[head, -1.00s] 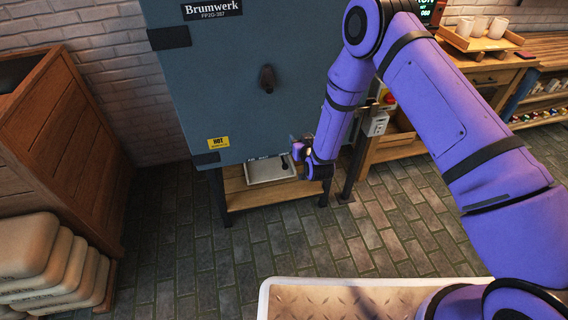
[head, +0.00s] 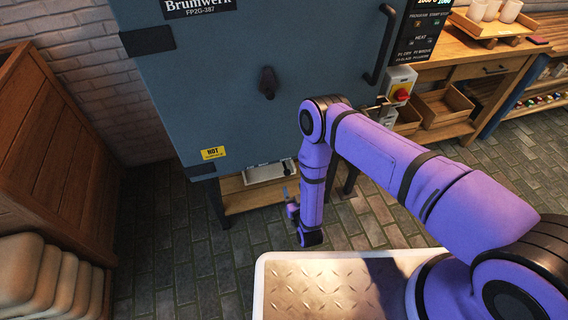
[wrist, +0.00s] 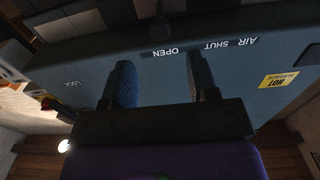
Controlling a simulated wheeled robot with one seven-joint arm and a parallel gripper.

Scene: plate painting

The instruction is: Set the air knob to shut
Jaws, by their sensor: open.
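The air panel (head: 266,172) is a pale grey plate low under the kiln (head: 230,110). A small dark knob (head: 287,167) shows at its right end in the head view. In the wrist view the panel face appears upside down, with the labels AIR SHUT (wrist: 238,43) and OPEN (wrist: 163,51). A dark shape (wrist: 160,28) beside OPEN looks like the knob, in shadow. My gripper (head: 290,190) is just below and in front of the panel. In the wrist view its fingers (wrist: 160,82) are apart with nothing between them.
A red switch on a grey box (head: 400,94) is on the kiln's right side. A wooden crate (head: 50,150) and stacked pale bags (head: 50,280) stand at left. A wooden bench (head: 465,90) stands at right. The brick floor (head: 180,245) before the kiln is clear.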

